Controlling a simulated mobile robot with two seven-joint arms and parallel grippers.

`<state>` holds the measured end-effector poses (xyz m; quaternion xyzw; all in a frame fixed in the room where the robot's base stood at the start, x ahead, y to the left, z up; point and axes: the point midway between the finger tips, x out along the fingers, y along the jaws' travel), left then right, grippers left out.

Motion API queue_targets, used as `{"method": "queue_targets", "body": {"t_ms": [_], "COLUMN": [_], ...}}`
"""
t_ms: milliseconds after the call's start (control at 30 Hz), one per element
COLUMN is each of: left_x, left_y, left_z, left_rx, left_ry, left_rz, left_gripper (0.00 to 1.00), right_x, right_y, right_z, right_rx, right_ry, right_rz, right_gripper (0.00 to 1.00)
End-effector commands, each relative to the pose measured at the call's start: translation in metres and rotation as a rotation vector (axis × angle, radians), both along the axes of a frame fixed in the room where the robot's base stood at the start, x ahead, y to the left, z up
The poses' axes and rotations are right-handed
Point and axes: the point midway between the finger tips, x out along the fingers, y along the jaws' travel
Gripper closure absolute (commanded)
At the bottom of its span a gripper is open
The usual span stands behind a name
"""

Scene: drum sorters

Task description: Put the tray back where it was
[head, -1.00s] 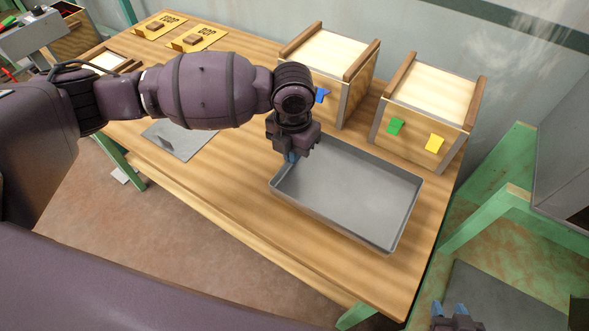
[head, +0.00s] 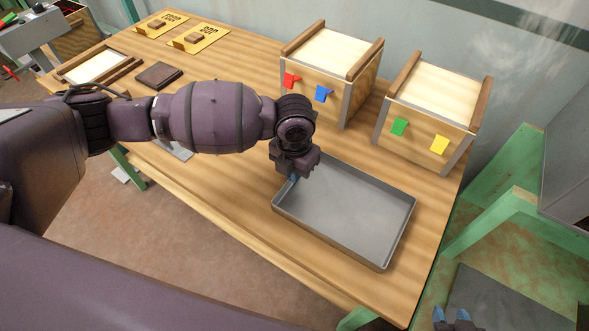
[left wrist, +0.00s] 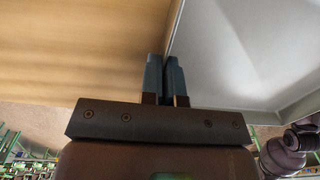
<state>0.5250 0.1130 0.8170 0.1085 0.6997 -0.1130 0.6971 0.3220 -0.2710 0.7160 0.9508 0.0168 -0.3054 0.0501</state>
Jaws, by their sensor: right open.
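The grey metal tray (head: 350,208) is at the right end of the wooden table, in front of the two wooden boxes. I cannot tell whether it rests on the table or hangs just above it. My left gripper (head: 293,178) points down at the tray's left wall. In the left wrist view its fingers (left wrist: 165,80) are close together, with the tray's wall (left wrist: 178,25) running between them. The tray's interior (left wrist: 230,55) looks empty. My right gripper (head: 452,316) is open and empty at the bottom edge, away from the table.
A box with red and blue tabs (head: 325,75) and one with green and yellow tabs (head: 425,110) stand behind the tray. A grey plate (head: 175,150) is partly hidden by my left arm. A dark brown block (head: 158,75) and yellow cards (head: 200,40) lie further left.

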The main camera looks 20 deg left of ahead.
Motion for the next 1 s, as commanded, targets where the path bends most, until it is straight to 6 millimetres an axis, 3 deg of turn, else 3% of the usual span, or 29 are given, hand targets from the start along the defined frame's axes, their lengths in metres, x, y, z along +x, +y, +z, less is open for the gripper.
{"method": "queue_targets", "body": {"t_ms": [33, 200, 567, 1000], "left_x": [0.0, 0.0, 0.0, 0.001], "left_y": [0.0, 0.0, 0.0, 0.001], "left_z": [-0.001, -0.001, 0.006, 0.084], "left_rx": [0.0, 0.0, -0.001, -0.001], "left_ry": [0.001, 0.001, -0.002, -0.005], "left_rz": [0.0, 0.0, 0.0, 0.0], "left_gripper": [0.94, 0.72, 0.72, 0.72], "right_x": [0.0, 0.0, 0.001, 0.002], "right_y": [0.0, 0.0, 0.001, 0.0], "right_z": [0.0, 0.0, 0.003, 0.016], "right_rx": [0.0, 0.001, 0.004, 0.004], "right_ry": [0.0, -0.001, -0.006, -0.023], "right_rz": [0.0, 0.0, -0.003, -0.007], "right_gripper": [0.6, 0.6, 0.6, 0.6]}}
